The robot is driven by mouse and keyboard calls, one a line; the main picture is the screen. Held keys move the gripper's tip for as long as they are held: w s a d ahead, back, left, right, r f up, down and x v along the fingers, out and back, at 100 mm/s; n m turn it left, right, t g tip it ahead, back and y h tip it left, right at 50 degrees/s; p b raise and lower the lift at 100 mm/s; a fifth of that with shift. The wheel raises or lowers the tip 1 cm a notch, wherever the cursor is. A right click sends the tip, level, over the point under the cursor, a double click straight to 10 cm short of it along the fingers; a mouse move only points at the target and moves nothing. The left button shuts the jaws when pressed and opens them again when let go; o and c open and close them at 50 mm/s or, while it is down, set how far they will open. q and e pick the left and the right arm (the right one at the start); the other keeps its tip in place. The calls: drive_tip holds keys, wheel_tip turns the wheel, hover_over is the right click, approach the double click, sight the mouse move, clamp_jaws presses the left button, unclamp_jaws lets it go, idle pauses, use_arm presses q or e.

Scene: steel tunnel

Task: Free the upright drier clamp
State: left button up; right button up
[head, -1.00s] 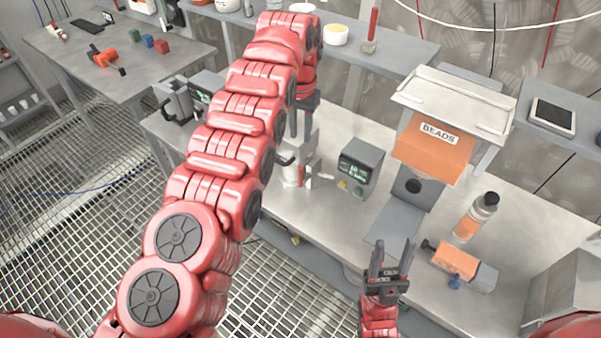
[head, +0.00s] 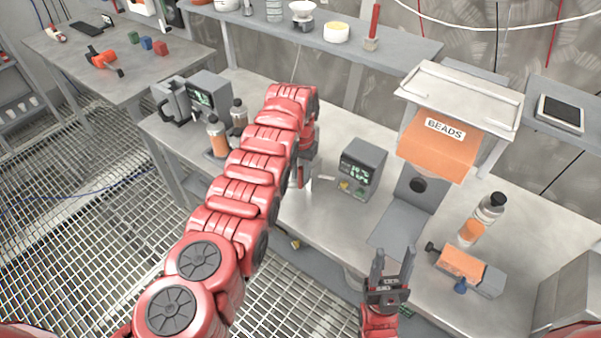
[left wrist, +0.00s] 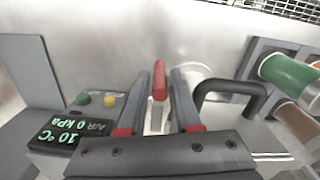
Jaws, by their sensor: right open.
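A red clamp lever (left wrist: 160,80) stands up between the fingers of my left gripper (left wrist: 161,77) in the left wrist view. Narrow gaps seem to show beside the lever; I cannot tell whether the fingers touch it. A pale metal part (left wrist: 156,118) is below the lever, and a black curved handle (left wrist: 232,90) is to its right. In the head view my left arm hides most of the drier body and this gripper. My right gripper (head: 392,256) is open and empty, fingers up, near the bench's front edge.
A grey readout box (head: 362,168) stands right of my left arm. The orange BEADS bin (head: 437,152) and its grey stand are farther right. Bottles (head: 217,137) stand left of my arm.

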use_arm(q)
drive_tip(key=shift+f, duration=0.45)
clamp_jaws()
idle(1.1)
